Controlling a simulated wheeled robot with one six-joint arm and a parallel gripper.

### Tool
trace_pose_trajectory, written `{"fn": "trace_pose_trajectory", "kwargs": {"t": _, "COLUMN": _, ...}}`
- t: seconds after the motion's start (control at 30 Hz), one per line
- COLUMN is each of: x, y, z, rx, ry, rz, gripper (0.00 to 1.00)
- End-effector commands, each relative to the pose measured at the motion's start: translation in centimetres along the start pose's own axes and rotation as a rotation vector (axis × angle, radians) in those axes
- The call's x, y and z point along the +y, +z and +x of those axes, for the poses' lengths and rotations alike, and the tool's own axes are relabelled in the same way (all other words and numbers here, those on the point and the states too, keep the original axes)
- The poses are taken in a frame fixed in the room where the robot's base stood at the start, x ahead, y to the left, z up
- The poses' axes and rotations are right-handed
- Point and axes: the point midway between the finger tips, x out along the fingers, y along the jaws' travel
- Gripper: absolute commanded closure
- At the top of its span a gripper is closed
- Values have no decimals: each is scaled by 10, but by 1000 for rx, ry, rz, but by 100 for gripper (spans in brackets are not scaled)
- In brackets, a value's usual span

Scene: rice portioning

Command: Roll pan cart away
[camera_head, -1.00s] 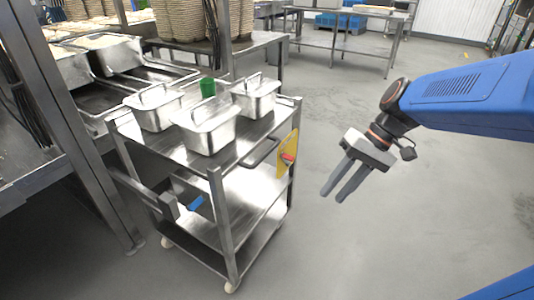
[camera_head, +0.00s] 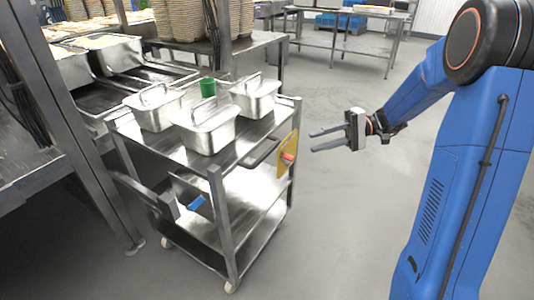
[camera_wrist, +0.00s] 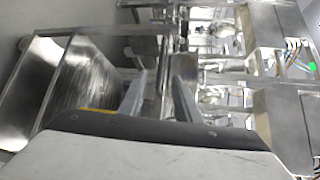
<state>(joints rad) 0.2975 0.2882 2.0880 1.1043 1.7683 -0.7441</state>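The steel pan cart (camera_head: 222,225) stands on small casters at the left of the head view, with tiered shelves. Lidded steel pans (camera_head: 207,132) and a green cup (camera_head: 207,87) are on its top. A dark handle (camera_head: 262,153) and a yellow plate (camera_head: 287,156) with a red knob are on its right side. My gripper (camera_head: 313,141) is open and empty to the right of that side, its fingers pointing left at the cart with a gap. In the wrist view my fingers (camera_wrist: 160,80) are apart, with shiny metal surfaces beyond them.
A steel post (camera_head: 95,170) and a counter with trays (camera_head: 125,75) stand close on the cart's left and back. A table with stacked bowls is behind it. Another steel table (camera_head: 350,45) is farther back. The grey floor (camera_head: 340,230) to the right is open.

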Motion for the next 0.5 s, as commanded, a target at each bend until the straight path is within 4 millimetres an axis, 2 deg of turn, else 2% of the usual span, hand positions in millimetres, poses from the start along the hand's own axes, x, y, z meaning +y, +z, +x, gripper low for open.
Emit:
{"fn": "trace_pose_trajectory", "kwargs": {"t": 0.1, "x": 0, "y": -7, "z": -3, "rx": 6, "ry": -26, "rz": -7, "gripper": 70}}
{"fn": "trace_pose_trajectory", "kwargs": {"t": 0.23, "x": 0, "y": -7, "z": 3, "rx": 5, "ry": -30, "rz": -9, "gripper": 70}}
{"fn": "trace_pose_trajectory", "kwargs": {"t": 0.5, "x": -1, "y": -7, "z": 45, "rx": 3, "ry": -28, "rz": -8, "gripper": 70}}
